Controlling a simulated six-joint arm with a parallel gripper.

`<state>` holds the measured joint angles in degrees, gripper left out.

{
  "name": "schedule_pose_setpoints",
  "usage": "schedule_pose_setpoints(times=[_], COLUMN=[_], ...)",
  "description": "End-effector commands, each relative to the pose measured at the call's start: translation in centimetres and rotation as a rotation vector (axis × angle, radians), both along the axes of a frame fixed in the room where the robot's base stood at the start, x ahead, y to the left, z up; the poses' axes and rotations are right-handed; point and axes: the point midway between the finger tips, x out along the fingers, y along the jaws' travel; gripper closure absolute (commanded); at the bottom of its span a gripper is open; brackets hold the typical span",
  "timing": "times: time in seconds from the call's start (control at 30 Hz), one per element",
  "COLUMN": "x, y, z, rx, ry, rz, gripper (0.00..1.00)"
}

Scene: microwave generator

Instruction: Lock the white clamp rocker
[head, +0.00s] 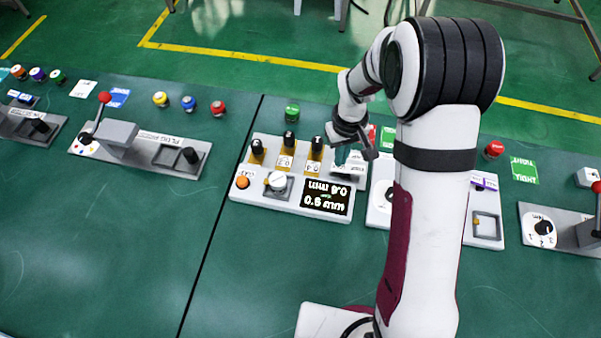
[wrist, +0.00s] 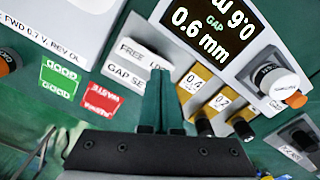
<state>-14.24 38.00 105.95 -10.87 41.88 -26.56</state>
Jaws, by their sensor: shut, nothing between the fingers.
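My gripper (head: 343,157) is over the right back corner of the white gap panel (head: 290,208). In the wrist view the dark teal fingers (wrist: 158,76) are together and empty, with their tips over the FREE/LOCK label (wrist: 136,52). The label's LOCK end is partly covered by the fingers. A GAP SE... label (wrist: 124,75) lies beside it.
The gap display (head: 326,197) reads 0.6 mm. Beside it are a white knob (head: 277,181), an orange button (head: 242,182) and several black knobs on yellow plates (head: 286,160). A green GOOD label (wrist: 60,80) and a red WASTE label (wrist: 100,100) lie behind the panel.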

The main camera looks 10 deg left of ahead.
Motion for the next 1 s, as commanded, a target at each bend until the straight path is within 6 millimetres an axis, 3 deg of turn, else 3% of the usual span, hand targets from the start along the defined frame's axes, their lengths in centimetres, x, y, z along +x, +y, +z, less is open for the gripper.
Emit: schedule_pose_setpoints(times=[0.5,0.93,1.0], x=[0.0,0.0,-0.5], y=[0.0,0.0,-0.3], z=[5.4,5.7,6.4], rx=[0.001,0.000,0.004], ry=[-0.002,0.000,-0.001], rz=[0.001,0.000,-0.026], gripper=[1.00,1.00,1.00])
